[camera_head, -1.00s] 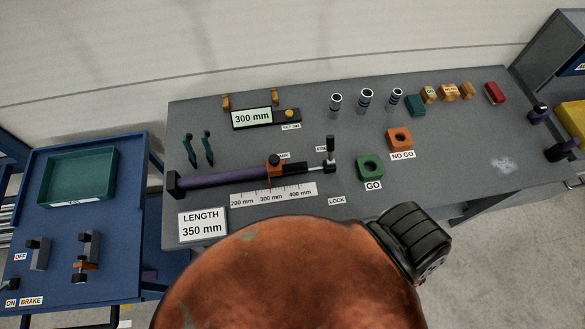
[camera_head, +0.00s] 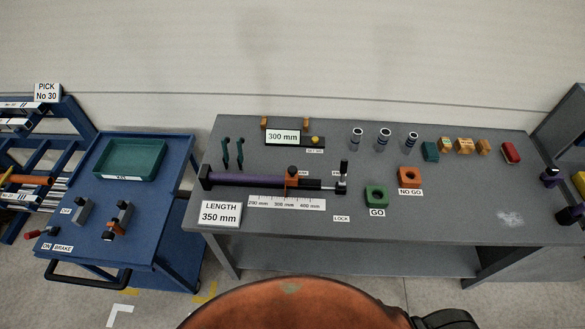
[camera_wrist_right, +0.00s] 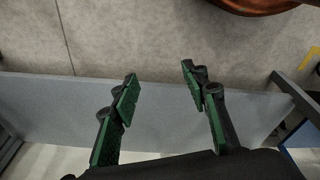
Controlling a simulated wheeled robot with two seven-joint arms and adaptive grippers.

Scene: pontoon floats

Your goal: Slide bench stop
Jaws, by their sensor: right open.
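The bench stop, an orange block (camera_head: 291,181), sits on the purple and black rail (camera_head: 243,180) on the grey bench. A scale strip (camera_head: 287,203) marked from 200 to 400 mm lies in front of it. A lever with a black handle (camera_head: 344,168) stands upright at the rail's right end, near the LOCK label (camera_head: 341,218). A card (camera_head: 220,213) reads LENGTH 350 mm and a display (camera_head: 283,137) reads 300 mm. My right gripper (camera_wrist_right: 158,85) is open and empty in the right wrist view, with floor and a grey surface behind it.
Green GO (camera_head: 376,197) and orange NO GO (camera_head: 410,178) blocks stand right of the rail. Several cylinders and small blocks line the bench's back. A blue cart (camera_head: 150,220) with a green tray (camera_head: 130,158) stands left. The bench's front right is mostly clear.

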